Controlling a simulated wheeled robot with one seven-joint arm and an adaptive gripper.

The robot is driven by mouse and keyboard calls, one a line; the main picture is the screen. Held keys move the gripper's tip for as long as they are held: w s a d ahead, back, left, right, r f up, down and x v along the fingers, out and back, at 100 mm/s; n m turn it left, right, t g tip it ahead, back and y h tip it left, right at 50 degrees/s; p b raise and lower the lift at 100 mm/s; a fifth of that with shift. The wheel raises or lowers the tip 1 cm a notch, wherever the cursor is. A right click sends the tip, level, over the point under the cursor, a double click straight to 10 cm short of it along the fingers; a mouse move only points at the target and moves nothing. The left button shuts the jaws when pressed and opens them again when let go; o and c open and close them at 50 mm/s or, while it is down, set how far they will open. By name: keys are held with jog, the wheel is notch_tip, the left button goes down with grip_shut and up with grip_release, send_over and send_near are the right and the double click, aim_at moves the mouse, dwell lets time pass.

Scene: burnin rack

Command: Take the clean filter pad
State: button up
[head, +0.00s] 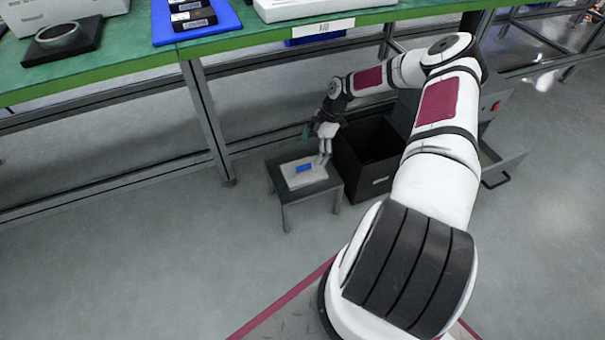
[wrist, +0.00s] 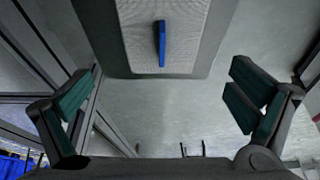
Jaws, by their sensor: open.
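The clean filter pad (head: 297,176) is a pale, flat rectangle with a blue tab (head: 304,168) on top. It lies on a small grey stand (head: 318,188) on the floor. In the wrist view the pad (wrist: 190,35) is at the top centre, its blue tab (wrist: 161,45) upright in the picture. My gripper (head: 322,150) is at the right side of the stand, close to the pad. In the wrist view my gripper (wrist: 158,98) has its fingers wide apart with nothing between them. I cannot tell its exact height relative to the pad.
A dark open bin (head: 372,155) stands right of the stand, near a grey cabinet with an open drawer (head: 497,158). A green-topped workbench (head: 110,57) with several items runs along the back. Floor at front left is clear.

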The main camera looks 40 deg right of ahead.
aim_at(305, 165)
jog(key=b+x, duration=0.1)
jog(key=x, duration=0.3)
jog(key=shift+b+x, duration=1.6)
jog(key=shift+x, duration=0.9)
jog(key=shift+s+d, duration=0.15)
jog(key=shift+d, duration=0.05)
jog(key=c, duration=0.9)
